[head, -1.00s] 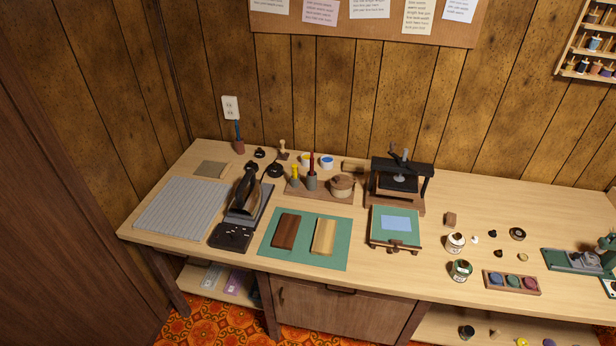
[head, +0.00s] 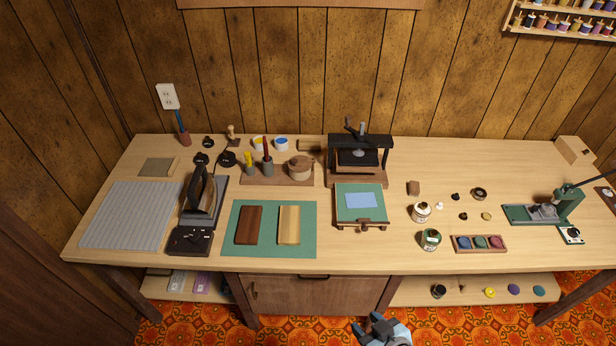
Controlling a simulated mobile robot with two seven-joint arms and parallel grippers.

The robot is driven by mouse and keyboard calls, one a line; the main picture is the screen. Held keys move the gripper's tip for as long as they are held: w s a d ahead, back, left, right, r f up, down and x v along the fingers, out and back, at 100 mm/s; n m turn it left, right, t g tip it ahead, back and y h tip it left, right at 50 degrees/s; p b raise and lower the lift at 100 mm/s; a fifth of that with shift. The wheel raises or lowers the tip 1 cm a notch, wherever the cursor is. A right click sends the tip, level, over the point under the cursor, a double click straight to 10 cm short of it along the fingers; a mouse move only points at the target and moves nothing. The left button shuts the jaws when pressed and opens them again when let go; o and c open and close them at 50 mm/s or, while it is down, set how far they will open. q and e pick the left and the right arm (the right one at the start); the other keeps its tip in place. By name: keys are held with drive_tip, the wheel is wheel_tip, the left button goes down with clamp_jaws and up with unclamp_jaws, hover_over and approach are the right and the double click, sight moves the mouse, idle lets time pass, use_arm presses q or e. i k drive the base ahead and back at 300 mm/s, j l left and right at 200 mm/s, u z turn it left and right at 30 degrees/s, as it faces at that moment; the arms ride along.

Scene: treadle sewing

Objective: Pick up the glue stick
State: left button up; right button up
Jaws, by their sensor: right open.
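No object is clearly recognisable as a glue stick at this size. A short yellow stick-like item (head: 249,164) stands upright on the wooden tray (head: 288,180) at the back of the bench; I cannot tell whether it is the glue stick. A dark red stick (head: 266,148) stands beside it in a grey holder. My right gripper (head: 367,326) shows at the bottom edge, in front of the bench and below its top. It is open, well apart from the tray, and partly cut off by the frame. My left gripper is not in view.
A black press (head: 360,142) stands right of the tray. A green mat (head: 270,244) with two wooden blocks lies in front of it. Jars (head: 430,239) and a colour tray (head: 479,252) stand at right.

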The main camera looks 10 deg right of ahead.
sight(248, 160)
drive_tip(key=i+j+u, duration=0.55)
drive_tip(key=i, duration=0.15)
drive_tip(key=i+u, duration=0.25)
drive_tip(key=i+j, duration=0.05)
drive_tip(key=i, duration=0.05)
